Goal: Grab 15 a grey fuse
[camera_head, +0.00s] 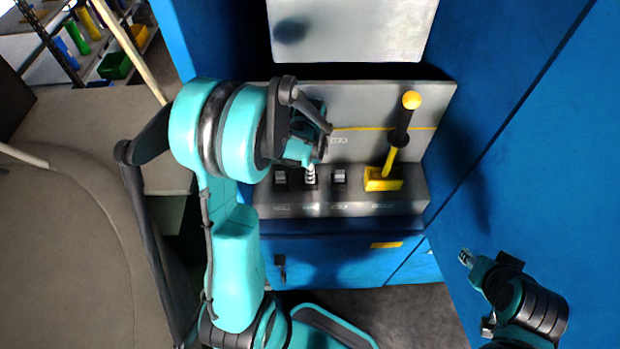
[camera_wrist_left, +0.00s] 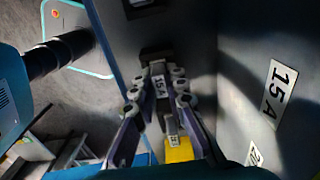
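A grey fuse with a white 15 A label (camera_wrist_left: 159,86) is between my left fingertips in the left wrist view. My left gripper (camera_head: 311,173) is at the middle of the row of fuses on the grey panel; it also shows in the wrist view (camera_wrist_left: 160,76), where its fingers look closed on the fuse's sides. The fuse is at a dark socket; how deep it sits I cannot tell. My right gripper (camera_head: 466,258) hangs at the lower right, away from the panel, too small to judge its fingers.
Other fuses stand left (camera_head: 281,178) and right (camera_head: 339,177) of my left gripper. A yellow-and-black lever (camera_head: 398,139) rises at the panel's right. Blue cabinet walls (camera_head: 545,160) enclose the space. A 15 A plate (camera_wrist_left: 280,88) is on the panel.

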